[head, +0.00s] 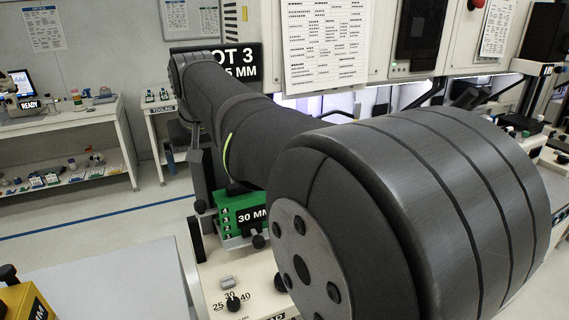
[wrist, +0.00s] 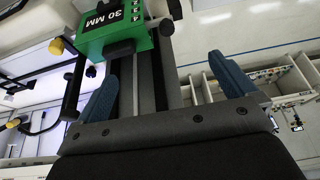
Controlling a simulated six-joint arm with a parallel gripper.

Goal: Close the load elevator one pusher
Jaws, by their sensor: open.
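A green block marked 30 MM (head: 237,215) stands on a pale machine housing (head: 205,268), partly behind my arm in the head view. It also shows at the top of the wrist view (wrist: 112,30). Dark round knobs (head: 258,241) sit at its front. In the wrist view a dark rod with a rounded end (wrist: 168,28) stands by the block; I cannot tell which part is the pusher. My gripper (wrist: 161,72) has its two blue fingers spread wide, with nothing held. Dark rails run between and beyond the fingers toward the block. My gripper cannot be made out in the head view.
On the housing is a 25-30-40 scale with a dark knob (head: 233,302). A yellow block (head: 22,302) stands at the lower left. A white bench (head: 75,118) with a READY screen stands at the back left. The floor between is clear. My arm hides much of the row.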

